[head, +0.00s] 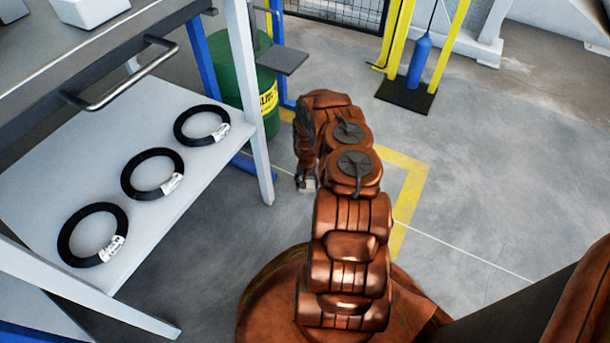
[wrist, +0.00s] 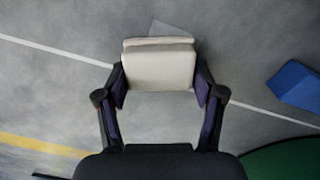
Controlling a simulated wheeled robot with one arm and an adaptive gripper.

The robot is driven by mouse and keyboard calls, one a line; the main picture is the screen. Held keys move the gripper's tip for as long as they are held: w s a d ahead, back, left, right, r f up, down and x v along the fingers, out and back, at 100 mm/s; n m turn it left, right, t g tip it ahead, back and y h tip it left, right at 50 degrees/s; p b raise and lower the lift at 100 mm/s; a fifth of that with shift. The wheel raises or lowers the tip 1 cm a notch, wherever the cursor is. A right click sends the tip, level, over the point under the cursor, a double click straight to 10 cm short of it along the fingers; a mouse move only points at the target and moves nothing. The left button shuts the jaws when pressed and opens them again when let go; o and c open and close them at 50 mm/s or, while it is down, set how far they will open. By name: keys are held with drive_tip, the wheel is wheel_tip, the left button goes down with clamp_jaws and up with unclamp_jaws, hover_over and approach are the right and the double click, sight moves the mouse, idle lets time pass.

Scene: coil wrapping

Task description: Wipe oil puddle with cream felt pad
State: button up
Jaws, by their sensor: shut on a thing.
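My gripper (wrist: 158,84) is shut on the cream felt pad (wrist: 158,66), a pale block between its two fingers in the wrist view. The pad is above the grey floor; I cannot tell the exact gap. In the head view my gripper (head: 306,183) shows only in part at the end of my arm, pointing down near the floor, right of the shelf leg. I make out no oil puddle in either view; my arm and the pad hide part of the floor. A slightly darker grey patch (wrist: 169,29) shows just behind the pad, and I cannot tell what it is.
A white shelf (head: 150,220) with several black cable coils is at the left. A green drum (head: 250,85) stands behind it, near a blue post (head: 276,50). Yellow posts with a blue cylinder (head: 419,60) stand at the back. The floor at right is clear.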

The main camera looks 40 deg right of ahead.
drive_tip(key=shift+s+a, duration=0.2)
drive_tip(key=shift+a, duration=0.5)
drive_tip(key=shift+s+a, duration=0.2)
drive_tip(key=shift+a, duration=0.45)
wheel_tip(320, 180, up, 3)
drive_tip(key=shift+f+p, duration=0.1)
drive_tip(key=shift+p, duration=0.75)
drive_tip(key=shift+r+p, duration=1.55)
drive_tip(key=shift+r, duration=1.15)
